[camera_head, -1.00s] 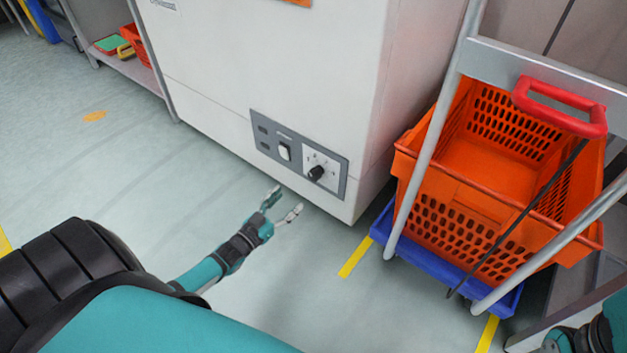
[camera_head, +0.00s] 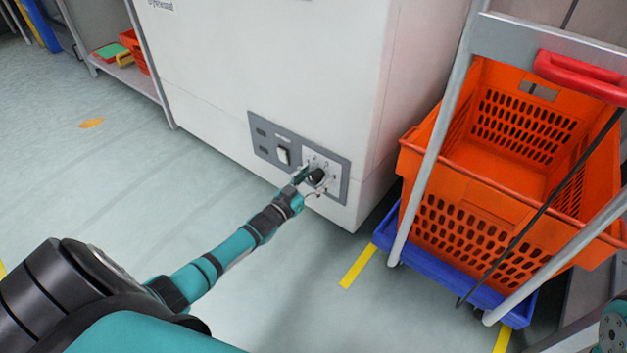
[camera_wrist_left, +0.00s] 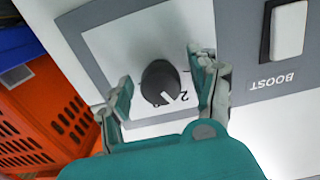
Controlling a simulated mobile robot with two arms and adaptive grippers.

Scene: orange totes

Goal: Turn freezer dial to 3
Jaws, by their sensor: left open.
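The freezer (camera_head: 270,60) is a large white cabinet with a grey control panel (camera_head: 263,147) low on its front. The black round dial (camera_head: 317,175) sits on a white plate at the panel's right end. My left gripper (camera_head: 309,184) is at the dial, open. In the left wrist view, the dial (camera_wrist_left: 158,80) lies between the two spread fingers of my left gripper (camera_wrist_left: 162,76), with gaps visible on both sides. The dial's white pointer mark points down and right in that view, near an upside-down 2. Other scale marks are partly hidden. My right gripper is not in view.
A white switch (camera_head: 283,155) sits left of the dial, labelled BOOST in the left wrist view. An orange tote (camera_head: 470,225) on a blue base (camera_head: 490,288) stands right of the freezer, behind a metal frame. The floor in front is clear.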

